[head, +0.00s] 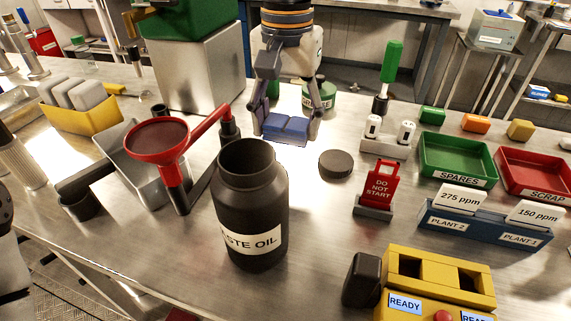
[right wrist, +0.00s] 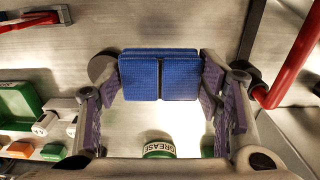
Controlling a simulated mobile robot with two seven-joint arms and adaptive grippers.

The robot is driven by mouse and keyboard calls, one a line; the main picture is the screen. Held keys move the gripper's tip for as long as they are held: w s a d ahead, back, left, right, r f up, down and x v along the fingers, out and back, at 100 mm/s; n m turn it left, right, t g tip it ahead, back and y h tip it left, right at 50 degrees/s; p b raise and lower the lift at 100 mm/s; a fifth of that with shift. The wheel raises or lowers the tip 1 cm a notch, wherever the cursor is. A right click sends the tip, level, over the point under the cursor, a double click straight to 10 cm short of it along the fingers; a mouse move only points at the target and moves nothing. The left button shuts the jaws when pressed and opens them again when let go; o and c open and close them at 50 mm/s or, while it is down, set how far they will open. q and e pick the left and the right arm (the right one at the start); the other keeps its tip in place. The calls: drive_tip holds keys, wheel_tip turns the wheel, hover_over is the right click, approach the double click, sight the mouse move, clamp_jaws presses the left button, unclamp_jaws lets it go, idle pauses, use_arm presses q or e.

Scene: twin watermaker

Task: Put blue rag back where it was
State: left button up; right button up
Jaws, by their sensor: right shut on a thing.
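The blue rag (head: 285,128) is a folded pad with a dark seam down its middle. My right gripper (head: 286,134) is shut on it, with one finger at each side edge. It hangs behind the black waste oil jar, and I cannot tell whether it touches the bench. In the right wrist view the rag (right wrist: 160,74) sits flat between the fingertips (right wrist: 163,80). Only a bit of my left arm shows at the left edge of the head view; its gripper is out of view.
The open waste oil jar (head: 252,215) stands in front of the rag. A red funnel (head: 158,138) on a stand is left, a black lid (head: 335,164) right. A green grease tin (head: 319,97) is behind. Signs, a green tray (head: 457,160) and a red tray (head: 535,172) fill the right.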

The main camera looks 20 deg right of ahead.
sight(288, 122)
wheel_tip(288, 122, down, 8)
drive_tip(key=shift+r, duration=0.25)
drive_tip(key=shift+f, duration=0.15)
drive_tip(key=o, duration=1.3)
drive_tip(key=shift+c, duration=0.2)
wheel_tip(288, 122, up, 12)
drive_tip(key=shift+r, duration=0.2)
drive_tip(key=shift+f, duration=0.1)
